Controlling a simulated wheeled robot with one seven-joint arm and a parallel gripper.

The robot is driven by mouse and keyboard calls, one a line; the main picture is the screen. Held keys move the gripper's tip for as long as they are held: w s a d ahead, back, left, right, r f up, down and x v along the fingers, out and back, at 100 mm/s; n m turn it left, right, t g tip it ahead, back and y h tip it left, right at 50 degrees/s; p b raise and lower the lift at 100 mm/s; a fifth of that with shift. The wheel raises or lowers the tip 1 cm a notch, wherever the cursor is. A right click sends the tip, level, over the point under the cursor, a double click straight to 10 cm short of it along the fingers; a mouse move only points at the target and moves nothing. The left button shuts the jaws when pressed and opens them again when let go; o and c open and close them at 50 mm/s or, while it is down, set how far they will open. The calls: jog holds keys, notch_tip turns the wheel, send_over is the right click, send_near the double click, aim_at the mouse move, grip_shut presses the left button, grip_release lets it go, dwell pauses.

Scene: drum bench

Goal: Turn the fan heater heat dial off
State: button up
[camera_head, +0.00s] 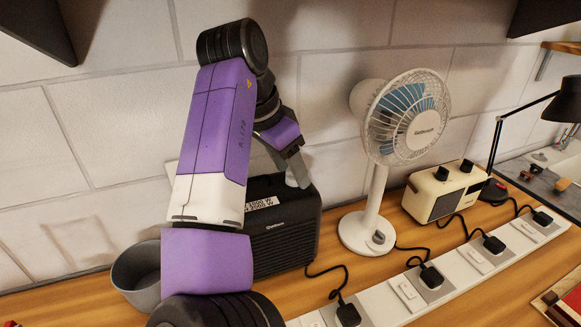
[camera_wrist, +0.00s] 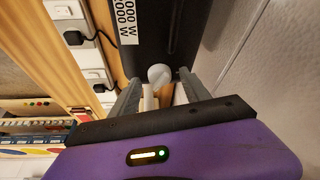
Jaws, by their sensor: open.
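The fan heater (camera_head: 287,232) is a black box with a grille front, standing on the wooden bench against the tiled wall. A white label (camera_head: 258,204) with wattage marks sits near its top; it also shows in the wrist view (camera_wrist: 128,22). My gripper (camera_head: 298,168) is at the heater's top right, partly hidden by my arm. In the wrist view my gripper (camera_wrist: 158,94) is open, its two grey fingers on either side of a pale round knob (camera_wrist: 160,74) at the heater's edge. This looks like the heat dial. I cannot tell whether the fingers touch it.
A white desk fan (camera_head: 380,210) stands just right of the heater, with a cream radio (camera_head: 441,192) and black lamp (camera_head: 497,150) beyond. A grey pot (camera_head: 137,275) is at the left. A power strip (camera_head: 455,270) with black plugs and cables runs along the front.

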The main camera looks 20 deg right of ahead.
jog(key=shift+d+f, duration=0.1)
jog(key=shift+f, duration=0.15)
grip_shut()
